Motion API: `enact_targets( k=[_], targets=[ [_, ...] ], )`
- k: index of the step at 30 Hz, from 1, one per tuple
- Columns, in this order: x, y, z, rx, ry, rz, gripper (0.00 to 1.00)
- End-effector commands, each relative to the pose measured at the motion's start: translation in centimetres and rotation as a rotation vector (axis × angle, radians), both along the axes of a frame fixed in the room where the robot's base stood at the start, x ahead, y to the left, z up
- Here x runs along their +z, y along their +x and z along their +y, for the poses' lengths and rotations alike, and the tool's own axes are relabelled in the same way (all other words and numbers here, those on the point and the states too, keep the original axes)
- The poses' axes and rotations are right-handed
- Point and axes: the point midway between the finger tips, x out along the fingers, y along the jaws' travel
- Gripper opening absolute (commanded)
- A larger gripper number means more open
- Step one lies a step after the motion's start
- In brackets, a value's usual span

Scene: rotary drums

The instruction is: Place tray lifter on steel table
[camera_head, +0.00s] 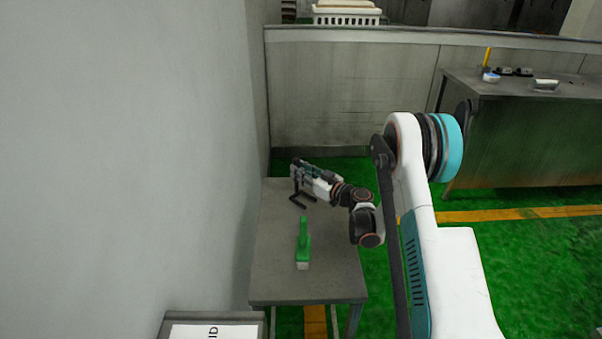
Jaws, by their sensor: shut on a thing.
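A steel table (278,278) stands beside the wall, below the middle of the view. My gripper (299,172) is over the table's far left part, with my arm reaching in from the right. It is shut on a thin, dark, bent thing with prongs, which looks like the tray lifter (298,200). The lifter hangs below the gripper, close to the tabletop. I cannot tell whether it touches the table. The fingertips are small and partly hidden.
A green tool (303,243) with a pale end lies on the table's middle. A grey wall closes the left side. A stand with a white label (212,331) is at the bottom. Another table (520,88) with small items stands at the far right.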

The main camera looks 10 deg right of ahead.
Motion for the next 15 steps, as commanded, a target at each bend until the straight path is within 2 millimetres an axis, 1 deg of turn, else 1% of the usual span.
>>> enact_targets(
  k=[4,5,6,7,15],
  targets=[
    [-0.26,0.01,0.0,0.0,0.0,0.0,0.0],
    [-0.27,0.01,0.0,0.0,0.0,0.0,0.26],
    [-0.25,0.01,-0.01,0.0,0.0,0.0,0.35],
    [-0.25,0.01,0.01,0.0,0.0,0.0,0.41],
    [-0.24,0.01,0.01,0.0,0.0,0.0,0.41]
  ],
)
